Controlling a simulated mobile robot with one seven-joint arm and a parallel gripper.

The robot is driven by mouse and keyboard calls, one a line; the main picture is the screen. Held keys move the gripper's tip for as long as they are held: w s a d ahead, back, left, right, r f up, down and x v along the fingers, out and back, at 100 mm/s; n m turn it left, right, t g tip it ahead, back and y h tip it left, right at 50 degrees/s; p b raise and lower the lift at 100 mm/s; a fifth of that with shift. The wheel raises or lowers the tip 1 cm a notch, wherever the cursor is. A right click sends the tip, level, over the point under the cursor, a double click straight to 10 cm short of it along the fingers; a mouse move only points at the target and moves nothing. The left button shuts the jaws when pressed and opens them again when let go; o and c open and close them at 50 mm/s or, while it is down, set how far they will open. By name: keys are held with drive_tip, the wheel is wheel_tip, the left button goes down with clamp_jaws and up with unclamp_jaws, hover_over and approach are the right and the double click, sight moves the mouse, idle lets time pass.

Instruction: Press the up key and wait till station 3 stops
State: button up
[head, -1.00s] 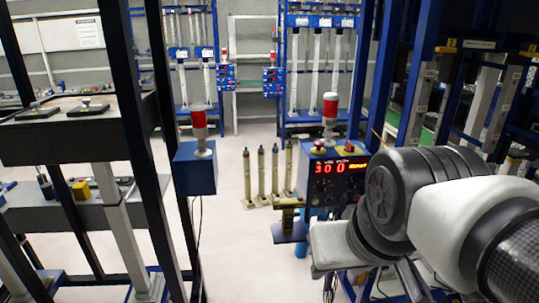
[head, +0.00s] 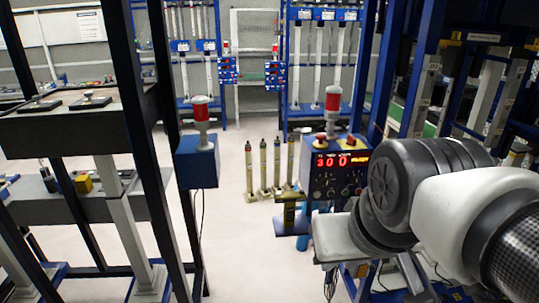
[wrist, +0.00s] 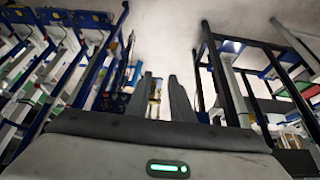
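A blue control box (head: 337,190) with a red lit display (head: 336,160) stands in the middle of the head view. The display seems to read "300", with smaller characters at its right. Small knobs and keys sit below it; I cannot tell which is the up key. No station label is legible. My arm reaches in from the right, in front of the box's lower right side.
A red-topped lamp (head: 333,103) stands over the control box. A smaller blue box (head: 197,164) with a red-topped lamp is at left, beside dark frame posts (head: 165,130). Several slim cylinders (head: 263,165) stand between the boxes. The pale floor (head: 250,240) is open in front.

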clamp_jaws()
idle(1.4)
